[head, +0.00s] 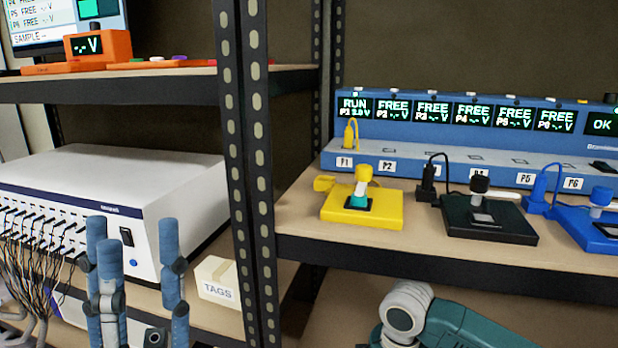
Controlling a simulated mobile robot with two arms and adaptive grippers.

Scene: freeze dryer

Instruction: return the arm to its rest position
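My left gripper (133,235) is at the lower left of the head view, pointing up. Its blue-padded fingers are spread apart, with nothing between them. It appears in front of the white instrument box (120,190) and left of a small carton marked TAGS (216,282); I cannot tell the exact distance. A white joint and teal arm link of mine (455,325) show at the bottom right, below the right shelf. My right gripper cannot be seen.
Dark perforated shelf posts (247,170) stand mid-view. The right shelf (300,215) holds a yellow holder (362,209), a black one (490,222), a blue one (597,222) and a blue station with displays (470,120). Many cables (40,250) hang from the white box. An orange meter (98,46) stands upper left.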

